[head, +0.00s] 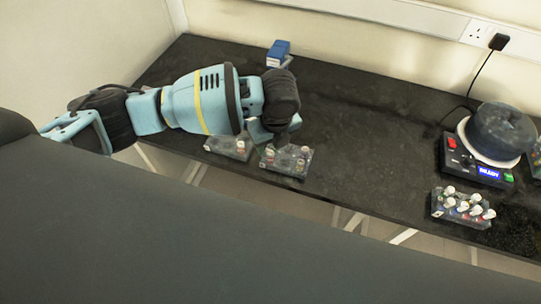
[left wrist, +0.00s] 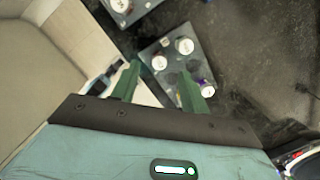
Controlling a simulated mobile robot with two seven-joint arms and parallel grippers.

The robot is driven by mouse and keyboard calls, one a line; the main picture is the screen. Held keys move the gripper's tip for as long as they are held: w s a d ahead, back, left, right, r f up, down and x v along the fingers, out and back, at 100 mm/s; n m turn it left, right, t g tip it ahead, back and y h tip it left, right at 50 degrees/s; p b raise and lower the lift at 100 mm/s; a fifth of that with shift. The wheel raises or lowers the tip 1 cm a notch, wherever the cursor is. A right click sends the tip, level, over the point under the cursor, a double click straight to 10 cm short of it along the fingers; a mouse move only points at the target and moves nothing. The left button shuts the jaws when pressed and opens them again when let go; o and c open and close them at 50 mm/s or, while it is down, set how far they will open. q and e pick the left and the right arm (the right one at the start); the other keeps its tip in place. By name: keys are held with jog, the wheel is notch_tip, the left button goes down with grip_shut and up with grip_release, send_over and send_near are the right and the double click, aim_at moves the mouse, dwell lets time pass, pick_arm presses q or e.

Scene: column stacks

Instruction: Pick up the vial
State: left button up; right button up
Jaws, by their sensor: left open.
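My left gripper (left wrist: 160,82) is open, its two green fingers spread with nothing between them that I can see held. In the head view it (head: 287,138) hangs over a grey rack (head: 287,171), its fingertips hard to make out. In the left wrist view this rack (left wrist: 190,66) holds white-capped vials (left wrist: 184,45) (left wrist: 159,62) and has some empty holes. One more vial (left wrist: 206,88) stands beside the right finger, partly hidden. Which vial is meant I cannot tell. My right gripper is not in view.
A second rack (head: 228,150) with vials stands just left. A third rack (head: 461,212) with several white-capped vials is at the right, before a device (head: 487,170) with a lit display. A blue box (head: 279,50) lies at the back. The dark bench middle is clear.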

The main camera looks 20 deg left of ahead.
aim_at(271, 153)
pick_arm(q)
jog(key=shift+w+a+f, duration=0.1)
jog(key=shift+a+f, duration=0.05)
jog(key=shift+f, duration=0.8)
jog(key=shift+w+a+f, duration=0.1)
jog(key=shift+f, duration=0.85)
jog(key=shift+c, duration=0.5)
grip_shut()
